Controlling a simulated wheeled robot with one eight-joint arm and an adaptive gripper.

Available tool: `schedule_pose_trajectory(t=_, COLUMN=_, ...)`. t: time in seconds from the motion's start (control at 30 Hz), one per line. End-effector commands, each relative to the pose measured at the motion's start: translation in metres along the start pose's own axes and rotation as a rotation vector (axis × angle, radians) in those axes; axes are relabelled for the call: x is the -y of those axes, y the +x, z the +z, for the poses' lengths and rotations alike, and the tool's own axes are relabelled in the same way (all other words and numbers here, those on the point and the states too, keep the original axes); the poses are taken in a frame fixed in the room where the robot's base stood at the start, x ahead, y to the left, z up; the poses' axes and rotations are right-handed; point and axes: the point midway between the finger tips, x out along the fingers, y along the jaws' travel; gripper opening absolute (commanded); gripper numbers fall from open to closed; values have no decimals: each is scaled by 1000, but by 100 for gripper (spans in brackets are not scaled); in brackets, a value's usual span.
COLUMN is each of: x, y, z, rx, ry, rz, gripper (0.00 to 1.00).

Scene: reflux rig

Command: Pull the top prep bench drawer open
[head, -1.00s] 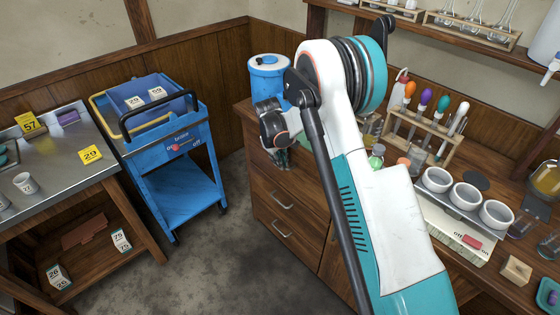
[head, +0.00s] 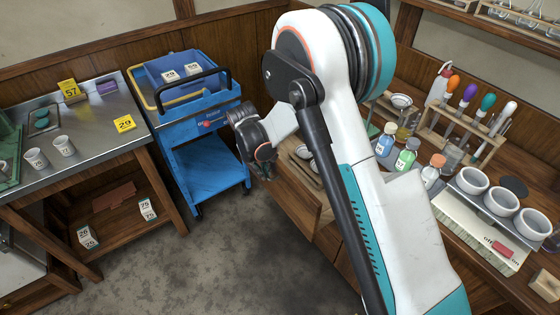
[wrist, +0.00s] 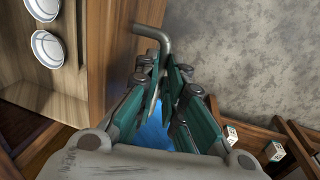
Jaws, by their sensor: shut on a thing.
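The top prep bench drawer (head: 298,192) stands pulled out from the wooden bench, and its inside shows in the head view. The wrist view shows its wooden front (wrist: 112,50) and round white dishes with blue rims (wrist: 46,48) inside. My gripper (wrist: 160,66) is shut on the drawer's metal handle (wrist: 152,33), which comes out between the fingertips. In the head view my gripper (head: 264,172) is at the drawer front, and the handle is hidden there. My arm covers part of the drawer and bench front.
A blue cart (head: 208,150) stands behind and left of the drawer. A steel-topped table (head: 95,125) is at the left. Bottles (head: 407,155), a tool rack (head: 470,130) and white bowls (head: 502,199) stand on the bench top. The grey floor (head: 250,250) before the drawer is clear.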

Motion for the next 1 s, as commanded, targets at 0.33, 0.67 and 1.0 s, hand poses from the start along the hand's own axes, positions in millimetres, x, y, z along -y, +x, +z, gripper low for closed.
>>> schedule_pose_trajectory(t=0.33, x=51, y=-10, z=0, rx=0, ry=-1, rz=0, gripper=0)
schedule_pose_trajectory(t=0.67, x=60, y=-12, z=0, rx=-1, ry=0, rz=0, gripper=0)
schedule_pose_trajectory(t=1.0, x=60, y=-12, z=0, rx=0, ry=0, rz=0, gripper=18)
